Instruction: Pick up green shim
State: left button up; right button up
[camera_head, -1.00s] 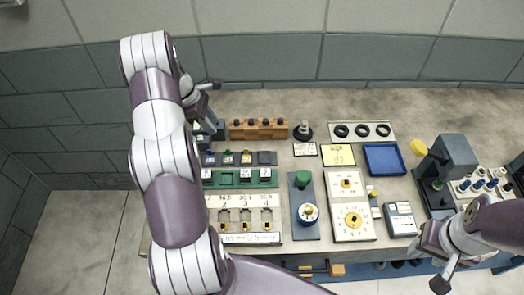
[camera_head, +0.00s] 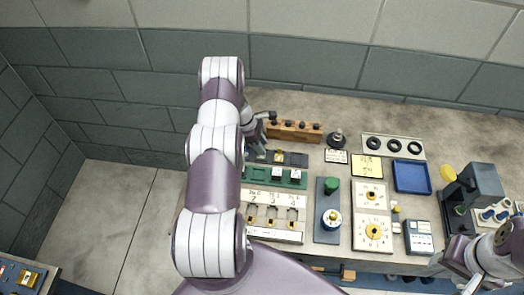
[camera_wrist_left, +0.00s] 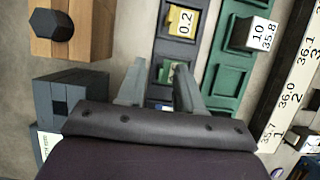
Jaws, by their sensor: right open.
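The green shim (camera_wrist_left: 170,72) lies in a slot of the dark tray (camera_wrist_left: 162,50), seen between my left fingertips in the left wrist view. My left gripper (camera_wrist_left: 158,82) is open and empty, with one finger on each side of the shim's slot; I cannot tell its height above it. In the head view my left arm partly covers the left end of the dark tray (camera_head: 298,159). A yellow shim marked 0.2 (camera_wrist_left: 181,22) sits in the neighbouring slot. My right gripper (camera_head: 459,270) is open at the lower right, away from the shim.
A green rack (camera_head: 262,174) with white blocks lies alongside the dark tray. A wooden block with black knobs (camera_head: 294,131) stands behind it. A grey block (camera_wrist_left: 70,100) is close beside my left gripper. A blue tray (camera_head: 411,177) stands further right.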

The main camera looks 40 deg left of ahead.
pick_arm(q)
jog(key=shift+d, duration=0.1)
grip_shut()
jog(key=shift+s, duration=0.1)
jog(key=shift+r, duration=0.1)
jog(key=shift+r, duration=0.2)
jog(key=r+b, duration=0.1)
jog(key=r, duration=0.1)
jog(key=r+b, duration=0.1)
jog(key=shift+d+r+b, duration=0.35)
jog(key=shift+r, duration=0.05)
jog(key=s+d+r+b, duration=0.1)
jog(key=d+r+b, duration=0.2)
jog(key=d+r, duration=0.3)
jog(key=d, duration=0.4)
jog(key=shift+s+d+r, duration=0.2)
jog(key=shift+d+r, duration=0.15)
jog(key=shift+d, duration=0.05)
